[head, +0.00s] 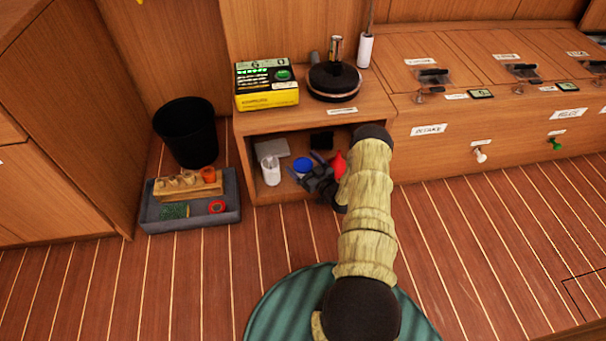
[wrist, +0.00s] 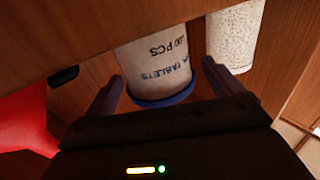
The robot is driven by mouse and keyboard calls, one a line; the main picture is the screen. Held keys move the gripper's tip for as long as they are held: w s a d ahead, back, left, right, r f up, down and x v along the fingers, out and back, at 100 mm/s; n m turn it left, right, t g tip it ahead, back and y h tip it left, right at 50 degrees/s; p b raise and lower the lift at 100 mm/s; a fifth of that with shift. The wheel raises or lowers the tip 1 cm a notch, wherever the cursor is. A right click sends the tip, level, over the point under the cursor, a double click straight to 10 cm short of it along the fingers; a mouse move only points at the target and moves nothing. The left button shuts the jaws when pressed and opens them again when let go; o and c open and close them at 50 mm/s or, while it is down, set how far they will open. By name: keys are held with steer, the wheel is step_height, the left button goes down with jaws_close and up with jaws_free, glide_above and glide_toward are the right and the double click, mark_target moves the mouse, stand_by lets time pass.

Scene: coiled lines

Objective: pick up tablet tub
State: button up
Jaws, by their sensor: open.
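The tablet tub (wrist: 155,65) is white with dark printed lettering that includes "TABLETS", and it has a blue lid. In the head view its blue lid (head: 302,164) shows inside the open cubby of the wooden cabinet. My gripper (head: 312,178) reaches into the cubby at the tub, and my arm hides part of the opening. In the wrist view my gripper (wrist: 162,78) is open, with one finger on each side of the tub near its lid. I cannot tell whether either finger touches it.
A white speckled container (wrist: 236,35) stands close beside the tub; it also shows in the head view (head: 270,172). A red object (head: 339,163) is on the other side. A grey block (head: 272,148) lies behind. The cubby's top (head: 380,97) overhangs my gripper.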

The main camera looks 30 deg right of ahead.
mark_target(300, 161)
steer(key=shift+b+x, duration=0.3)
steer(key=shift+x, duration=0.65)
steer(key=c, duration=1.1)
steer(key=shift+c, duration=0.2)
steer(key=shift+r, duration=0.1)
step_height(300, 161, up, 10)
steer(key=p, duration=0.7)
